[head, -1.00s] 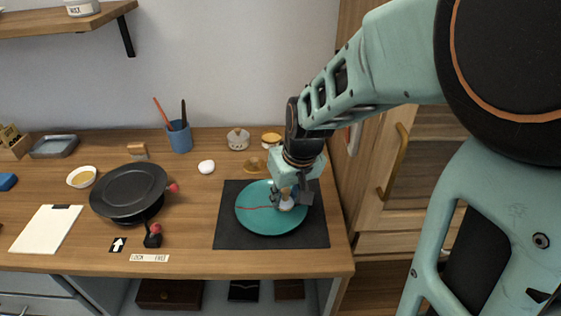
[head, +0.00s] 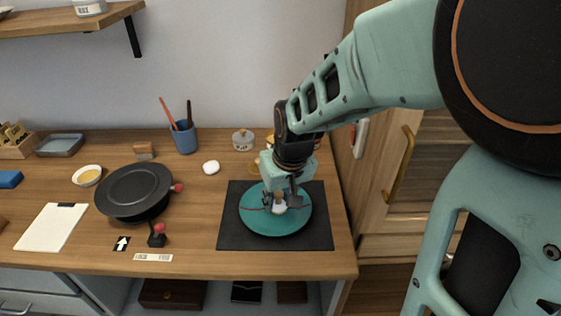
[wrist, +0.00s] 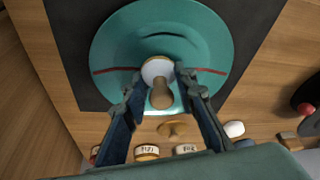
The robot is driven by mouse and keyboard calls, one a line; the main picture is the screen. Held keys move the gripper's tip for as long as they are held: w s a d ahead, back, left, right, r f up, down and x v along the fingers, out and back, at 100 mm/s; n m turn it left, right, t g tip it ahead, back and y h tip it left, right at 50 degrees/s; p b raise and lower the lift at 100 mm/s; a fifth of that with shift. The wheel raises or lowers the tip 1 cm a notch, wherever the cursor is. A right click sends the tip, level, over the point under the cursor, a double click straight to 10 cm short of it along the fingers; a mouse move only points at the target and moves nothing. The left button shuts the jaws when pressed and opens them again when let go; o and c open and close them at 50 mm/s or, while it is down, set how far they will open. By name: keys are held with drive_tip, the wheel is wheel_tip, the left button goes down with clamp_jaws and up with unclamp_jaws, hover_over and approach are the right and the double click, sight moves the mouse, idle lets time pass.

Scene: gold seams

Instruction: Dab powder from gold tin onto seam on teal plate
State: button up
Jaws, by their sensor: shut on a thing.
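The teal plate (head: 297,224) lies on a dark mat. A red seam (wrist: 215,71) crosses the plate from side to side in the wrist view. My gripper (wrist: 160,82) is shut on a dabber (wrist: 161,95) with a wooden knob handle and a round white pad. The pad is over the plate, on the line of the seam near its middle; I cannot tell whether it touches. In the head view my gripper (head: 279,202) covers part of the plate and seam. The gold tin (head: 269,140) seems to stand behind my arm, mostly hidden.
The dark mat (head: 235,235) lies at the desk's right end. A lidded jar (head: 243,140), a white lump (head: 211,167) and a blue pen cup (head: 185,139) stand behind. A black round turntable (head: 134,190) and a white clipboard (head: 50,228) are left.

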sight(259, 205)
drive_tip(key=shift+w+a, duration=0.4)
drive_tip(key=shift+a, duration=0.4)
drive_tip(key=shift+s+a+f, duration=0.1)
drive_tip(key=shift+s+a, duration=0.45)
drive_tip(key=shift+a, duration=0.15)
drive_tip(key=shift+w+a, duration=0.4)
drive_tip(key=shift+a, duration=0.25)
drive_tip(key=shift+w+r+p, duration=0.1)
drive_tip(key=shift+r+p, duration=0.3)
drive_tip(key=shift+r, duration=0.55)
wheel_tip(259, 205, up, 5)
drive_tip(key=p, duration=0.3)
drive_tip(key=shift+f, duration=0.2)
